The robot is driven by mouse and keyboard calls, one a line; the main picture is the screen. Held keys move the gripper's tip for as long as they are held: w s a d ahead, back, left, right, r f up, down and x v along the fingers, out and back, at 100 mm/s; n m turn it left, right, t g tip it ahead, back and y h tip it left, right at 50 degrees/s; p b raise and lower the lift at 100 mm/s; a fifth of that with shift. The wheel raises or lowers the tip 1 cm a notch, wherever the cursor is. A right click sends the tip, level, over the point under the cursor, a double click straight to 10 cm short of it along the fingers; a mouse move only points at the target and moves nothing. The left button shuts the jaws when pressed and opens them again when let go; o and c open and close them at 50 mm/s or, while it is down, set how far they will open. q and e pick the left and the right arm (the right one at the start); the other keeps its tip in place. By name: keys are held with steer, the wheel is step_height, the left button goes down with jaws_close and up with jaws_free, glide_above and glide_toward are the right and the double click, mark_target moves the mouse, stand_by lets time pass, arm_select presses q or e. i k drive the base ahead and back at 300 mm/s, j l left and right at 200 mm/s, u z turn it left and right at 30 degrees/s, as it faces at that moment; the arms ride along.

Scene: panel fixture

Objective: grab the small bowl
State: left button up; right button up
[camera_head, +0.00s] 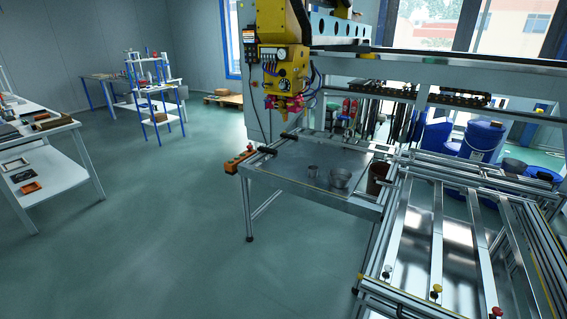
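A small metallic bowl (340,179) stands on the grey top of a metal fixture table (287,163), right of the middle of the view. A smaller grey cup (313,172) stands to its left, apart from it. A dark brown pot (377,178) stands to its right, close to the table's right side. Neither of my grippers shows in the head view, so nothing is seen touching the bowl.
A yellow machine head (284,70) hangs over the back of the table. An orange control box (239,160) sits at its left corner. A metal rail frame (437,235) adjoins on the right. A white shelf table (60,150) stands at left. The green floor between is open.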

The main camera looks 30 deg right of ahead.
mark_target(339, 178)
steer(key=i+z, duration=0.2)
steer(key=i, duration=0.2)
steer(key=i+j+z, duration=0.2)
steer(key=i, duration=0.25)
steer(key=i+j+z, duration=0.25)
steer(key=i, duration=0.15)
